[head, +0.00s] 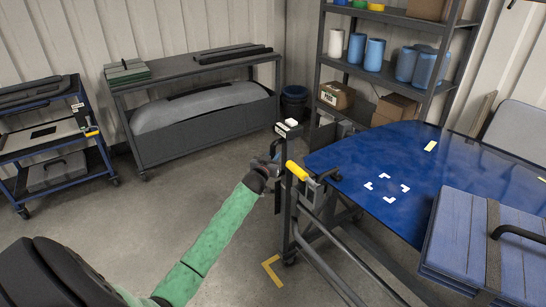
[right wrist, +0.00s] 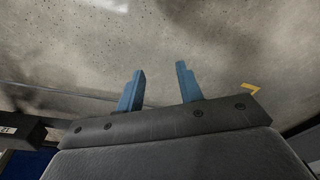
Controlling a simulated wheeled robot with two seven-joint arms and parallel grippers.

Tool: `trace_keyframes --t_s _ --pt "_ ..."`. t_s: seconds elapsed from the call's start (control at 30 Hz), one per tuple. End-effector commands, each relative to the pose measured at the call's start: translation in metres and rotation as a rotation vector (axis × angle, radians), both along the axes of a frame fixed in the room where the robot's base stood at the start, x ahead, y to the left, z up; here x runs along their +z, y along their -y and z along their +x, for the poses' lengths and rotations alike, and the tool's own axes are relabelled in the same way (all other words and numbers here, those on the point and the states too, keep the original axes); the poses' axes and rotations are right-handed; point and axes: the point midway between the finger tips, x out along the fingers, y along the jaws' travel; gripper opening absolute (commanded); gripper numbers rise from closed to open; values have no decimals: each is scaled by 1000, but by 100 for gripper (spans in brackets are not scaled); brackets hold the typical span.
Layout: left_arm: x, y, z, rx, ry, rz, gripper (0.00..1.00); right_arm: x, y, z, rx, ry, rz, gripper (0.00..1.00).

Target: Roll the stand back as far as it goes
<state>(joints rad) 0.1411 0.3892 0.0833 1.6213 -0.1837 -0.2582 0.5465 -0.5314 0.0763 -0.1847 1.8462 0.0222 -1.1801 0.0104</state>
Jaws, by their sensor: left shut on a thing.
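The stand (head: 285,215) is a dark grey metal frame on castors, holding a large blue panel (head: 400,165) with white corner marks. A yellow grip (head: 297,171) sits on its near left side. My left arm, in a green sleeve, reaches it from below left. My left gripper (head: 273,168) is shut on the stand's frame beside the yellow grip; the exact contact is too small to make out. In the right wrist view, my right gripper (right wrist: 160,88) is open and empty above bare concrete floor.
A yellow corner mark (head: 271,271) lies on the floor by the stand's near castor; a yellow mark also shows in the right wrist view (right wrist: 251,89). A grey bench (head: 195,72), a shelf rack (head: 400,22) and a blue cart (head: 60,180) stand behind. Blue pads (head: 480,245) are at right.

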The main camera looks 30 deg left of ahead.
Motion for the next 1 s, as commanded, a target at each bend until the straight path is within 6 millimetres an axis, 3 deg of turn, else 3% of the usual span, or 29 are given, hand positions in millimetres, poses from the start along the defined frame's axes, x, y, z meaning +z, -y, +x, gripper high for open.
trace_keyframes --t_s 0.27,0.6,0.8,1.0 --pt "-1 5 11 -1 1 -1 0 0 0 -1 2 -12 -2 36" --pt "1 30 70 -2 7 -4 0 84 -7 10 2 6 12 36" --pt "0 46 108 -2 6 -3 0 144 -8 7 2 9 22 36" --pt "-2 56 130 -2 2 -3 0 188 -7 -1 1 11 27 36"
